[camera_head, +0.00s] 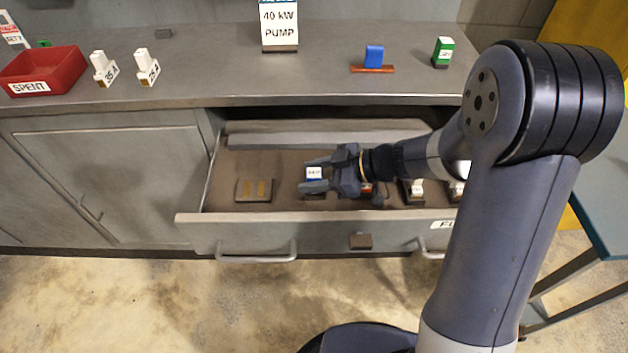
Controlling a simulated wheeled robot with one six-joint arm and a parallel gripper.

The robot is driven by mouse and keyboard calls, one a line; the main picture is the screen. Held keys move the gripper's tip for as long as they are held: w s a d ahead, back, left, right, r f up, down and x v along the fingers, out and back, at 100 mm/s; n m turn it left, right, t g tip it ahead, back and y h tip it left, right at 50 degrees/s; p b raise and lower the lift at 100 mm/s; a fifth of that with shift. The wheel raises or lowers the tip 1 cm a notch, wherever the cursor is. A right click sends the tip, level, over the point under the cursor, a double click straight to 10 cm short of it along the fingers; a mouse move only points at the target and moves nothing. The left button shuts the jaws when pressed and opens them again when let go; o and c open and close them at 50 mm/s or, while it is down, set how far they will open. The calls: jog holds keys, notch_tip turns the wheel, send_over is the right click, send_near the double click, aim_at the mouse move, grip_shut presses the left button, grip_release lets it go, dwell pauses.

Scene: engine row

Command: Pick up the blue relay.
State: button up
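A small block with a white label and some blue (314,174) stands on a dark base in the open drawer; it looks like the blue relay. My gripper (307,175) reaches into the drawer from the right with its fingers spread, pointing left. In this view one finger lies above the block's middle and the other across its lower part, partly hiding it. I cannot tell whether the fingers touch it. A plain blue block (374,56) sits on an orange-brown base on the worktop.
The drawer (330,230) also holds an empty-looking dark base (254,190) and several white-labelled parts (415,190) on the right, partly behind my arm. On the worktop (210,70) are a red SPENT bin (42,70), two white fuses, a pump sign (279,25) and a green block (442,50).

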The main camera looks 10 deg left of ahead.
jog(key=c, duration=0.7)
jog(key=shift+r, duration=0.15)
